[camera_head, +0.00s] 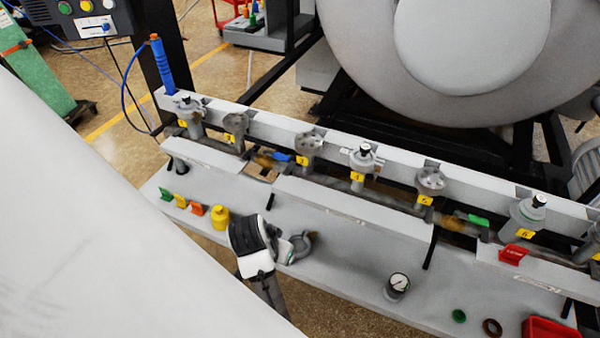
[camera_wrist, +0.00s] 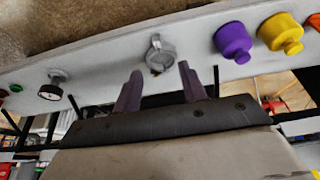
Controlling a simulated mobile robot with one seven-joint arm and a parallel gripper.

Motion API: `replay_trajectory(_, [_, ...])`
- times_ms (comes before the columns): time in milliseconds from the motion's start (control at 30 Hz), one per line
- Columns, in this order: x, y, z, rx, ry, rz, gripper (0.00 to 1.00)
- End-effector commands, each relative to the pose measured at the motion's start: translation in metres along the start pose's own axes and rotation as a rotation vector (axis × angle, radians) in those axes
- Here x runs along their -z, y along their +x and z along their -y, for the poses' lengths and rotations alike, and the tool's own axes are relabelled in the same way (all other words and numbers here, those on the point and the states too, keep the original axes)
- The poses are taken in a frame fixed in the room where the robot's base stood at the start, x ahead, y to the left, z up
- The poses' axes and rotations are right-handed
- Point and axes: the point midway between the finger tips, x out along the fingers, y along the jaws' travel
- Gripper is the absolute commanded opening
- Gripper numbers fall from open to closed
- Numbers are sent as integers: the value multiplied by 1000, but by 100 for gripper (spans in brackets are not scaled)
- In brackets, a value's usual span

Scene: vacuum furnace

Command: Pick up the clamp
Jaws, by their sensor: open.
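The clamp (camera_head: 303,244) is a small grey metal ring-shaped piece on the white shelf, just right of my gripper in the head view. In the wrist view the clamp (camera_wrist: 160,50) appears beyond my fingertips, roughly in line with the gap between them. My gripper (camera_wrist: 159,70) is open, with two dark purplish fingers apart and nothing seen between them. In the head view my gripper (camera_head: 284,246) is seen from the side, with its fingers pointing toward the clamp. I cannot tell the exact distance between fingertips and clamp.
A yellow knobbed piece (camera_head: 220,217) and a purple one (camera_wrist: 233,42) stand on one side of the clamp. A pressure gauge (camera_head: 397,286) stands on the other. Behind runs a white rail (camera_head: 380,205) with several numbered valves. A red tray (camera_head: 548,328) is at lower right.

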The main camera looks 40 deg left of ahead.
Motion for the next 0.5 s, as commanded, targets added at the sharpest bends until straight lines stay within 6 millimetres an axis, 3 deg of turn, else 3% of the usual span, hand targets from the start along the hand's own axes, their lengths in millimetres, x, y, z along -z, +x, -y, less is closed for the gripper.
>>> replay_trajectory(500, [-1, 74, 0, 1, 0, -1, 42])
